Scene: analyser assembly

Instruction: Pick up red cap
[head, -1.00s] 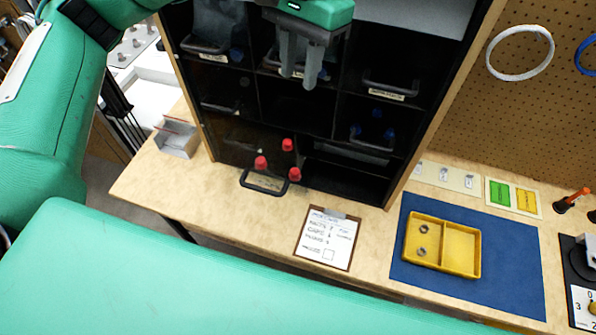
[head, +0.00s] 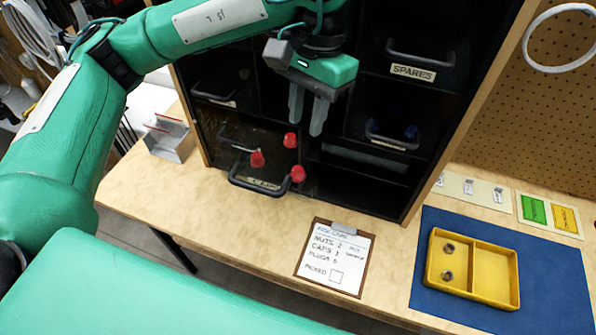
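Three red caps, a left one (head: 257,159), a back one (head: 290,140) and a right one (head: 298,174), show at a dark drawer (head: 262,186) low in the black cabinet. The drawer has a black handle and a label that seems to read CAPS. My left gripper (head: 306,113) hangs in front of the cabinet, above and slightly right of the back cap in the picture. Its two grey fingers point down, apart, with nothing between them. It touches no cap that I can see. My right gripper is not in view.
A clipboard list (head: 335,258) lies on the wooden bench. A yellow two-part tray (head: 490,275) with two nuts stands on a blue mat (head: 436,220) at right. Other cabinet bins, one labelled SPARES (head: 412,73), surround my gripper. A grey box (head: 170,138) stands at left.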

